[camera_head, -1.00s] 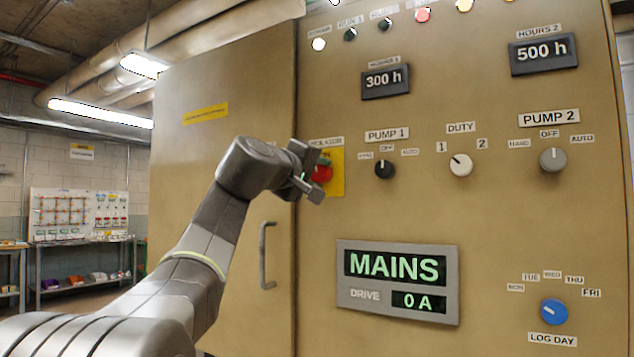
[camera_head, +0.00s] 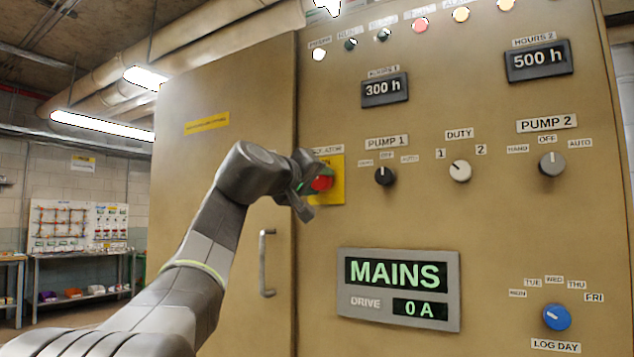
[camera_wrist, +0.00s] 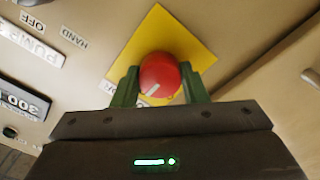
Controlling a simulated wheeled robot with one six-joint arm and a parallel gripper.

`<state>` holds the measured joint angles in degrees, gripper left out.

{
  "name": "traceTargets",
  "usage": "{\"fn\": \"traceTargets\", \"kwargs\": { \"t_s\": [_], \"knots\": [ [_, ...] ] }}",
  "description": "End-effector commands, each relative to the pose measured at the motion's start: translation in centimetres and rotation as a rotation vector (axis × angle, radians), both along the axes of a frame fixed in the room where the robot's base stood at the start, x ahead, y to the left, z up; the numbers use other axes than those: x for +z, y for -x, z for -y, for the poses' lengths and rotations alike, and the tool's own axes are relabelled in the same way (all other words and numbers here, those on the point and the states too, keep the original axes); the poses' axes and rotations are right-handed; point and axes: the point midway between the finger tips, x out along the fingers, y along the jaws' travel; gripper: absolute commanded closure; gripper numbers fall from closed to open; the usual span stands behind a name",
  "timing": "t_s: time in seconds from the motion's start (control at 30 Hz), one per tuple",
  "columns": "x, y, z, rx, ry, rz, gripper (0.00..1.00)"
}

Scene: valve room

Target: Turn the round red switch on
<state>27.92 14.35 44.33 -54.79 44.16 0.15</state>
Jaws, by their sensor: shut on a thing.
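The round red switch (camera_head: 320,184) sits on a yellow plate (camera_head: 338,180) labelled as an isolator, on the tan cabinet front. In the wrist view the red switch (camera_wrist: 160,76) shows a white pointer line slanting toward the lower left of the picture. My gripper (camera_head: 316,185) is at the switch, and its green fingers (camera_wrist: 160,84) stand on both sides of the knob, shut on it. In the head view my gripper hides part of the switch and plate. The display (camera_head: 400,288) reads MAINS and DRIVE 0 A.
The pump 1 knob (camera_head: 385,176) is close to the right of the switch. The duty knob (camera_head: 460,171), pump 2 knob (camera_head: 551,164) and blue log day knob (camera_head: 557,317) are farther right.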

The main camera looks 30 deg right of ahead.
Motion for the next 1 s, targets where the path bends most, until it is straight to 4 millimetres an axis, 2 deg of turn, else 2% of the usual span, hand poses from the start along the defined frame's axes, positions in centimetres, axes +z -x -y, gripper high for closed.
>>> {"fn": "traceTargets", "kwargs": {
  "t_s": [0.1, 0.13, 0.2, 0.23, 0.5, 0.63, 0.77, 1.0],
  "knots": [
    [-0.3, -0.1, 0.1, -0.001, -0.006, -0.002, 0.83],
    [-0.3, -0.1, 0.1, -0.001, -0.006, -0.002, 0.55],
    [-0.2, -0.1, 0.1, -0.001, -0.005, -0.001, 0.41],
    [-0.2, -0.1, 0.1, -0.001, -0.005, -0.001, 0.39],
    [-0.1, 0.0, 0.0, 0.000, -0.001, -0.001, 0.39],
    [-0.1, 0.5, -0.9, 0.001, 0.000, 0.001, 0.39],
    [-0.3, 1.5, -2.8, 0.003, 0.000, 0.001, 0.39],
    [-0.5, 4.1, -8.0, 0.004, -0.001, 0.002, 0.39]
  ]
}}
